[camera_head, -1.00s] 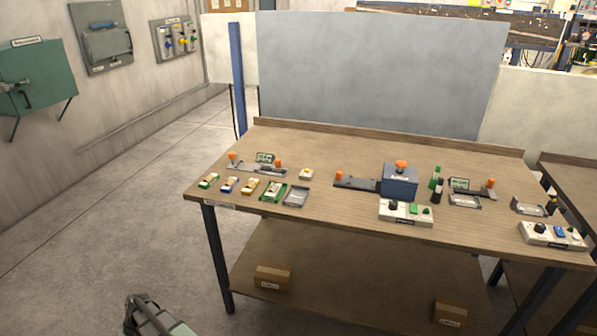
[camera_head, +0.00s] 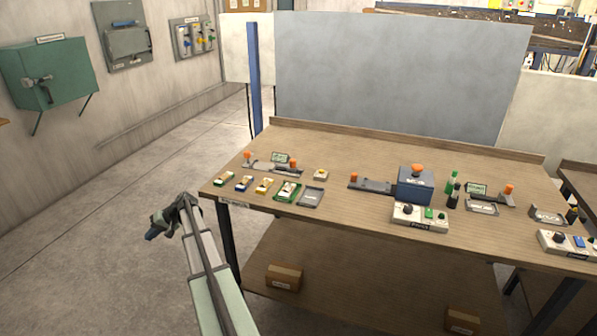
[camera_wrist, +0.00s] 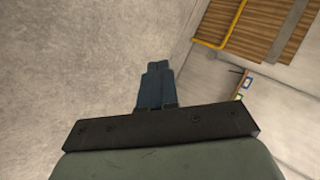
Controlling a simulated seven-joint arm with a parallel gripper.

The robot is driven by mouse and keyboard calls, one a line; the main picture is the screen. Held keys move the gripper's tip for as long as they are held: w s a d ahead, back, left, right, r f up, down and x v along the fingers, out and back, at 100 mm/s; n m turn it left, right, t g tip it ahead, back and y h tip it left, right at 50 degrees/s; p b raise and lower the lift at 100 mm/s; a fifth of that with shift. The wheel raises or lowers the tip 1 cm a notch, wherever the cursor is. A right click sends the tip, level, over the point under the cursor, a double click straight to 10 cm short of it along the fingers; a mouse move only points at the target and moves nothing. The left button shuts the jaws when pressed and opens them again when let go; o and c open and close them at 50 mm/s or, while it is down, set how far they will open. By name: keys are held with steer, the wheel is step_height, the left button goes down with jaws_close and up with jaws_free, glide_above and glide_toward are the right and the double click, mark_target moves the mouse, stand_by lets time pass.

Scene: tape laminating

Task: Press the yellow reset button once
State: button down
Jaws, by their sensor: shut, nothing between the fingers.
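A small pale box with a yellowish top (camera_head: 320,174) sits on the workbench (camera_head: 340,222), left of the middle; it looks like the yellow button, but it is too small to read. My gripper (camera_head: 151,234) is in the air off the bench's left end, well apart from the button. In the wrist view its blue fingers (camera_wrist: 156,68) are together with nothing between them. The button does not show in the wrist view.
Several small coloured parts, a green tray (camera_head: 288,191) and a grey tray (camera_head: 311,197) lie near the button. A dark blue machine (camera_head: 415,186) and a control box (camera_head: 419,217) stand to the right. Open floor lies left of the bench.

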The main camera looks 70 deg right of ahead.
steer(key=d+r+t, duration=0.2)
steer(key=d+r, duration=0.9)
steer(key=d, duration=0.2)
steer(key=s+d+r+h, duration=0.1)
steer(key=s+d+r, duration=0.2)
steer(key=s+d, duration=0.2)
steer(key=s+d+r+m+h, duration=0.1)
steer(key=s+d+r, duration=0.2)
steer(key=s+d, duration=0.3)
steer(key=s+d+r+m+h, duration=0.1)
steer(key=s+d+r+h, duration=0.1)
steer(key=s+d, duration=0.3)
steer(key=shift+s+d+r+t, duration=0.15)
steer(key=shift+s+r+t, duration=0.25)
steer(key=shift+s+r, duration=0.15)
steer(key=s+d+r+m+h, duration=0.15)
steer(key=s+d, duration=0.45)
steer(key=s, duration=0.6)
step_height(320, 180, up, 6)
steer(key=m+g+h, duration=0.2)
steer(key=g+h, duration=0.1)
steer(key=h, duration=0.1)
glide_above(324, 171)
steer(key=shift+a+y, duration=0.1)
steer(key=shift+y, duration=0.15)
steer(key=shift+f, duration=0.1)
steer(key=shift+f, duration=4.35)
